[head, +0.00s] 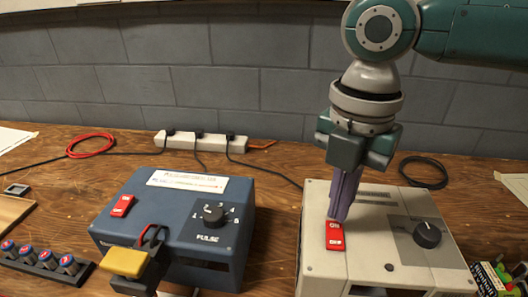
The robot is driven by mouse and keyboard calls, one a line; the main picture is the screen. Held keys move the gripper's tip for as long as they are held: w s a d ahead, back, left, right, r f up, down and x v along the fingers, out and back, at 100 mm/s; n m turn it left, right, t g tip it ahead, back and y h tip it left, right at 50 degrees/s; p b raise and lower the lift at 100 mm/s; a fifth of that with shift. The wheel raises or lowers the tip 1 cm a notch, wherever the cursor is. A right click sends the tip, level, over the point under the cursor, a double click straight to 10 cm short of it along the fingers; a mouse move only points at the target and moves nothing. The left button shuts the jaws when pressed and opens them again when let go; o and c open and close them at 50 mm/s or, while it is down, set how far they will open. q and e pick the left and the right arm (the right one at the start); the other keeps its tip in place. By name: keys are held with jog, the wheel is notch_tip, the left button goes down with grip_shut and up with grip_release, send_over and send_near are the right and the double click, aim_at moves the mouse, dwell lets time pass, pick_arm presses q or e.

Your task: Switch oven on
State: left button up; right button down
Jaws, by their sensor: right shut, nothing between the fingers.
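The oven seems to be the beige box (377,267) on the right of the bench, though no name on it can be read. It has a red rocker switch (334,236) with ON and OFF marks on its top and a dark round knob (427,235). My right gripper (338,217) points down with its purple fingers shut and empty. The fingertips are at the far, ON end of the red switch and hide part of it. I cannot tell whether they touch it. My left gripper is not in view.
A blue box (180,225) marked PULSE, with its own red switch (122,205) and knob (214,215), stands left. A yellow-topped part (125,262) juts at its front. A power strip (201,143) and cables lie behind.

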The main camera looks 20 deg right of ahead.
jog(key=shift+f, duration=0.35)
dwell(0.3)
jog(key=shift+f+b, duration=0.55)
jog(key=shift+f, duration=0.1)
notch_tip(320, 180, up, 3)
jog(key=p, duration=0.3)
notch_tip(320, 180, up, 4)
jog(key=p, duration=0.5)
jog(key=shift+r+p, duration=0.1)
jog(key=shift+p, duration=0.2)
dwell(0.3)
